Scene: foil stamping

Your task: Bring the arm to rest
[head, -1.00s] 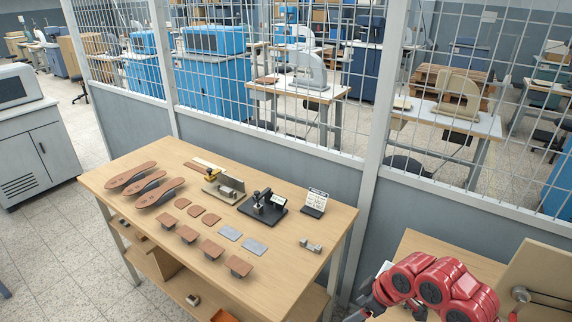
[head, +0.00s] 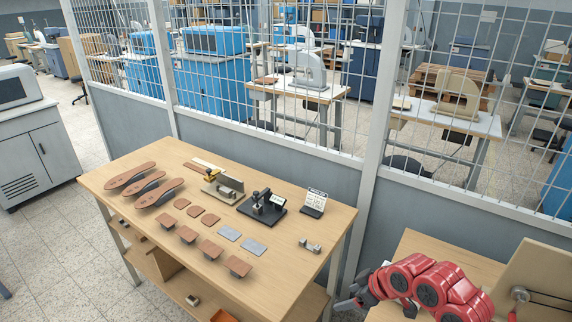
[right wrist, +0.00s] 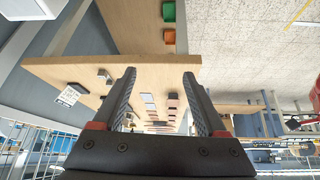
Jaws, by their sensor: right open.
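My right arm is red and comes in at the lower right of the head view. Its dark gripper (head: 350,299) is beside the right front corner of the wooden table (head: 285,286), apart from the things on it. In the right wrist view the two black fingers of the right gripper (right wrist: 160,76) stand wide apart with nothing held between them. The table also shows in that view (right wrist: 225,70), upside down. My left gripper is in neither view.
The table holds brown insoles (head: 158,192), leather pieces (head: 211,249), grey plates (head: 254,246), a black stamping device (head: 262,208) and a small sign (head: 314,202). A second wooden table (head: 420,250) is at the right. A mesh fence (head: 270,80) stands behind.

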